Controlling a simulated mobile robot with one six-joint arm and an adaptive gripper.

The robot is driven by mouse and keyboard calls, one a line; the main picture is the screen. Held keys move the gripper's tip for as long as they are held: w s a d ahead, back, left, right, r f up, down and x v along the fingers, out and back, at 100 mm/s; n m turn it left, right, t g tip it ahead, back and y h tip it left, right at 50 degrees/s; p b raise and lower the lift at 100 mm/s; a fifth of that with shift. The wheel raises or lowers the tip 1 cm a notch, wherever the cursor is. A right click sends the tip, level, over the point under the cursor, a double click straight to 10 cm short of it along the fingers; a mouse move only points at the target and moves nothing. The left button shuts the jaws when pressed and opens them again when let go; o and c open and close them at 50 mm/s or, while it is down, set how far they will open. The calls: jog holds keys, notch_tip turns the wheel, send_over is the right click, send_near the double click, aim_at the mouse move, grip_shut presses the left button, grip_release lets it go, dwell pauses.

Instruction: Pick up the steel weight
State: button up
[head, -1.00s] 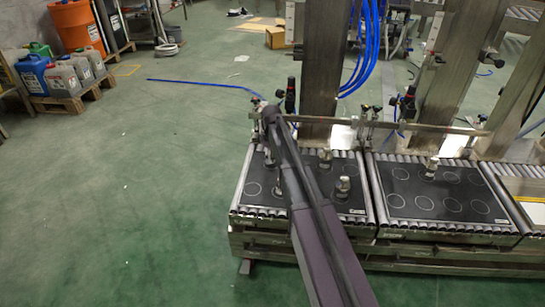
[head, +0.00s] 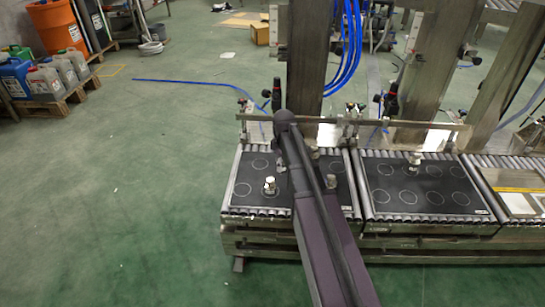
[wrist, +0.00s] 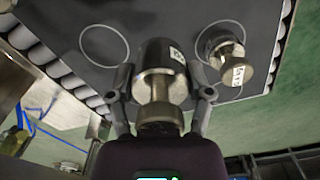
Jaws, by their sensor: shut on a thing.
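My gripper (wrist: 162,88) is shut on a steel weight (wrist: 160,55), with one finger on each side of its narrow neck. The weight has a wide, dark reflective body with a small white label and a round knob towards me. I cannot tell whether it touches the board. A second, shiny weight (wrist: 228,62) with a label stands close to its right in the wrist view, apart from the finger. In the head view my arm mostly hides the gripper.
The black board (head: 245,203) with pale circles lies on a roller conveyor. A second board (head: 390,198) to the right carries one weight (head: 415,160). A metal rail (head: 400,123) and upright posts (head: 305,60) stand behind. The green floor at left is open.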

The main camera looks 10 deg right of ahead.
jog(key=shift+s+d+r, duration=0.15)
jog(key=shift+s+d, duration=0.45)
jog(key=shift+s, duration=0.3)
jog(key=shift+s+d+r, duration=0.1)
jog(key=shift+s+d, duration=0.5)
jog(key=shift+s, duration=0.25)
notch_tip(320, 180, up, 7)
jog(key=p, duration=0.7)
jog(key=shift+f, duration=0.1)
